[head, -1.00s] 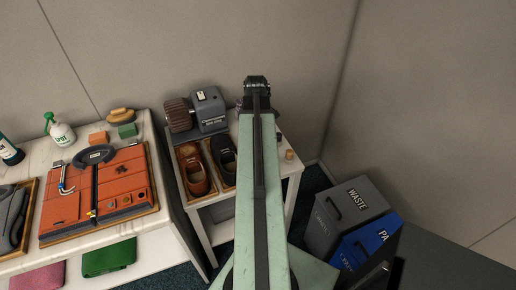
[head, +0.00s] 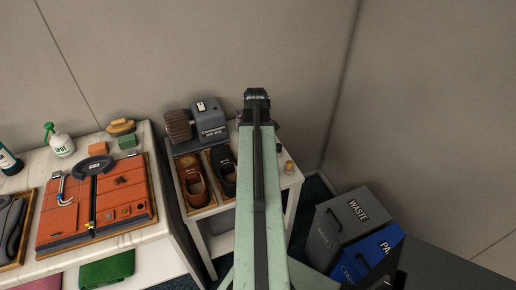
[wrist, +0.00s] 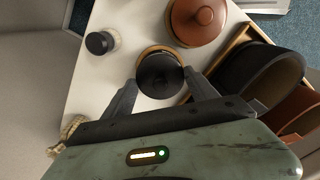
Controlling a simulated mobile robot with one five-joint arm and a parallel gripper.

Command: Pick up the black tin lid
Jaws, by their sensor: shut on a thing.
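The black tin lid (wrist: 160,70) is a round, dark disc in the wrist view, held between the two fingers of my gripper (wrist: 161,82). My gripper is shut on it, one finger at each side. A tan rim shows around the lid's far edge, just beneath or behind it. I cannot tell whether the lid is clear of what lies below. In the head view my arm hides the gripper's fingers and the lid.
The white table (wrist: 125,15) carries a small black-topped jar (wrist: 100,42), a brown lidded pot (wrist: 197,22) and a wooden tray (wrist: 240,38) with shoes. In the head view a grey grinder (head: 210,125) stands at the back. Grey (head: 340,225) and blue (head: 368,252) bins stand right.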

